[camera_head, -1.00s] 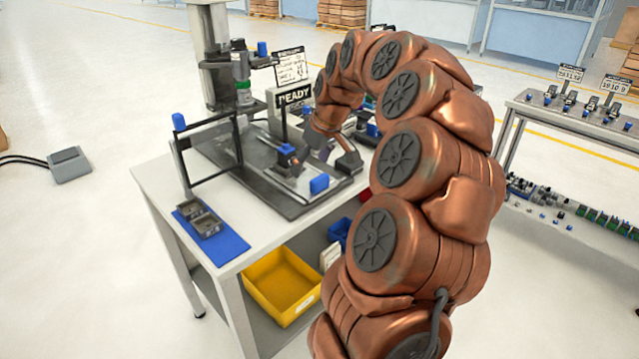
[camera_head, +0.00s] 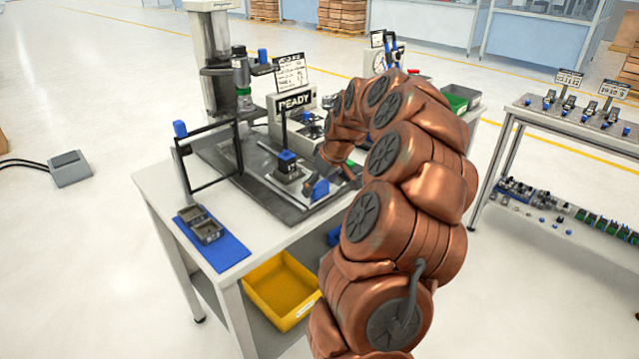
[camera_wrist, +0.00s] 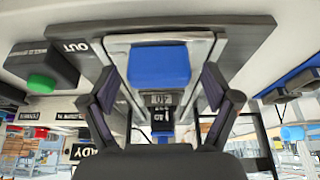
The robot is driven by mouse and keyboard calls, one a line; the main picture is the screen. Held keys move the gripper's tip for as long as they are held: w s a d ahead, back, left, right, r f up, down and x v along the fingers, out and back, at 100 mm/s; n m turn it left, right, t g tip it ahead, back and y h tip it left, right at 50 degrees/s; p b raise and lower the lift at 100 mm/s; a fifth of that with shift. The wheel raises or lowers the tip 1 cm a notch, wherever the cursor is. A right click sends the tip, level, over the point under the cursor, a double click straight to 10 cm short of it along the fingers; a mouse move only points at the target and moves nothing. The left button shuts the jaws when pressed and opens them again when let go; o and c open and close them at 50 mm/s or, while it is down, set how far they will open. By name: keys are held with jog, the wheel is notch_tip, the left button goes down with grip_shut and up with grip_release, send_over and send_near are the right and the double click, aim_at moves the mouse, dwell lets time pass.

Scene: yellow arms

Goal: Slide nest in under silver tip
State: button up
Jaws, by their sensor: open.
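The nest (camera_head: 289,172), a dark block with a blue top, sits on the silver slide rails of the base plate on the bench. A blue block (camera_head: 319,189) stands at the near right end of the slide; in the wrist view this block (camera_wrist: 160,67) lies ahead of my gripper (camera_wrist: 160,88), centred between the two open fingers with a gap on each side. In the head view my gripper (camera_head: 333,176) is low beside the blue block, partly hidden by my arm. The press head (camera_head: 242,78) with a green ring hangs behind and left of the nest; its silver tip is too small to make out.
A black frame (camera_head: 209,155) with a blue knob stands at the plate's left. A READY sign (camera_head: 294,101) is behind the slide. A blue mat (camera_head: 228,252) with grey parts lies at the bench's front left. A yellow bin (camera_head: 283,288) is below.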

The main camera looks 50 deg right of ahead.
jog(key=shift+c, duration=0.2)
jog(key=shift+f, duration=0.1)
grip_shut()
jog(key=shift+w, duration=0.1)
dwell(0.4)
